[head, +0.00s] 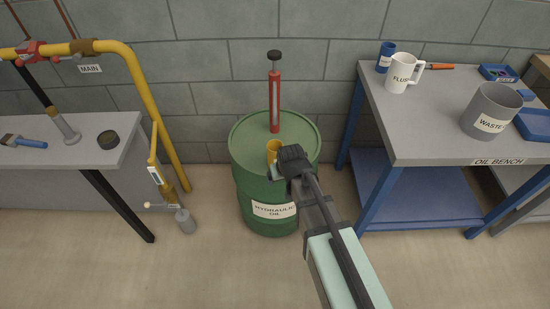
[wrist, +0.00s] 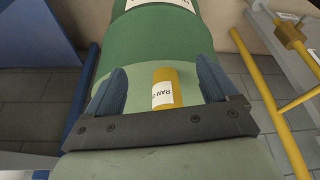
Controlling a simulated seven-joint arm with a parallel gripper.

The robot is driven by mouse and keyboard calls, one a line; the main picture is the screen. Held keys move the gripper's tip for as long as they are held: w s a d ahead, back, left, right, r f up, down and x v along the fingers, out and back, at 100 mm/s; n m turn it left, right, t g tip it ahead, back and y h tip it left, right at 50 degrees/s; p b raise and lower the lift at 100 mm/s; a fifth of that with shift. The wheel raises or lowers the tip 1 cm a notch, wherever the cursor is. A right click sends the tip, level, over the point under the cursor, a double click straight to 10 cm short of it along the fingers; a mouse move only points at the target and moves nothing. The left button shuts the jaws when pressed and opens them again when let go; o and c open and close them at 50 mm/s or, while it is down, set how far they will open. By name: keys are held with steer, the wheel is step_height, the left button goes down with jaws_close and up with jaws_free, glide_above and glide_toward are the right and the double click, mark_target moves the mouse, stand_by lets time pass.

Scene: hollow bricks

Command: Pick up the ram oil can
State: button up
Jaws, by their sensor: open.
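The ram oil can is a small yellow can (head: 272,148) on top of the green drum (head: 243,139), partly hidden behind my gripper (head: 281,170) in the head view. In the wrist view, the ram oil can (wrist: 163,78) shows a white label with "RAM" readable. There my gripper (wrist: 160,68) is open, with one blue-grey finger on each side of the can and a visible gap to both. I cannot tell how far the fingers reach along the can.
A red hand pump (head: 275,102) stands upright behind the can on the drum. A yellow pipe (head: 150,100) runs down at the left. The oil bench (head: 440,143) at the right holds a white flush mug (head: 400,76) and a grey waste container (head: 486,106).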

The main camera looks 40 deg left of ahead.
mark_target(275, 148)
steer(key=w+a, duration=0.2)
steer(key=a, duration=0.1)
steer(key=w+a, duration=0.3)
steer(key=a, duration=0.1)
steer(key=w+a, duration=0.2)
steer(key=a, duration=0.2)
steer(key=shift+w+r, duration=0.15)
steer(key=shift+f, duration=0.55)
steer(key=shift+d, duration=0.1)
steer(key=c, duration=1.3)
steer(key=shift+r, duration=0.1)
